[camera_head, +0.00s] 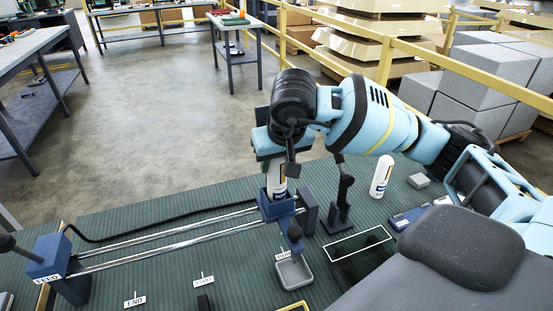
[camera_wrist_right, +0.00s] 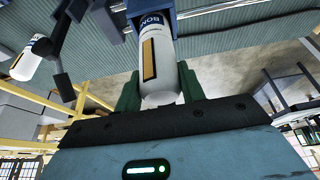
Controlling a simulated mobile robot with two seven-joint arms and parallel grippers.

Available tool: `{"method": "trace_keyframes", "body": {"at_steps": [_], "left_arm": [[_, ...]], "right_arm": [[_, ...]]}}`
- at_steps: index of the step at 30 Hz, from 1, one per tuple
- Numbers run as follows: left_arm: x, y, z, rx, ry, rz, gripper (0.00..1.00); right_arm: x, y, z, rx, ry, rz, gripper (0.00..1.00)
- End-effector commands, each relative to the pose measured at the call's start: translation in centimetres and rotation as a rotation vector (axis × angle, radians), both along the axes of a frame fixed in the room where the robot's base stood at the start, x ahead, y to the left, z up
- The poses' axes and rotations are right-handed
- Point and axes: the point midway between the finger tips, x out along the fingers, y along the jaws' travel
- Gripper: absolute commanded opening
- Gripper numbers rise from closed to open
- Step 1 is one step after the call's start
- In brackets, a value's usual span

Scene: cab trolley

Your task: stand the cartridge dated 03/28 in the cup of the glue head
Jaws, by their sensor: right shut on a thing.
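My right gripper (camera_head: 275,153) is shut on a white cartridge (camera_head: 276,178), which it holds upright over the blue cup of the glue head (camera_head: 277,208). The cartridge's lower end is hidden by the cup wall, so I cannot tell how deep it sits. In the right wrist view the green fingers (camera_wrist_right: 160,92) are on both sides of the cartridge (camera_wrist_right: 157,55), with a blue label and a tan strip; its far end meets the blue cup (camera_wrist_right: 180,12). I cannot read its date. A second white cartridge (camera_head: 381,176) stands on the bench to the right. My left gripper is out of view.
Two bright rails run from the glue head to the FEED block (camera_head: 56,263). A black lever (camera_head: 342,200) stands just right of the head. A grey tray (camera_head: 294,272) lies in front. END (camera_head: 135,299) and START (camera_head: 203,281) signs stand on the green bench mat.

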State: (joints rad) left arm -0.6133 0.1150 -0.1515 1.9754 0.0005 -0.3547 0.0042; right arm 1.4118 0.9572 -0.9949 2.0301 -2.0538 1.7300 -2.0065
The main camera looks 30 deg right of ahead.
Motion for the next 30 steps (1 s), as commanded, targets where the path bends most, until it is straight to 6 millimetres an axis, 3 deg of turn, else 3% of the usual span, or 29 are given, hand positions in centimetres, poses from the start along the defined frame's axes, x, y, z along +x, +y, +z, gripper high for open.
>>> {"method": "trace_keyframes", "body": {"at_steps": [29,30], "left_arm": [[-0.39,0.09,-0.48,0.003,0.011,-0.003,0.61],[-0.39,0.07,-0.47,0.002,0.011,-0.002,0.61]], "right_arm": [[0.03,-0.02,-0.59,0.001,-0.003,-0.001,0.0],[0.03,-0.02,-0.59,0.0,-0.003,-0.001,0.41]]}}
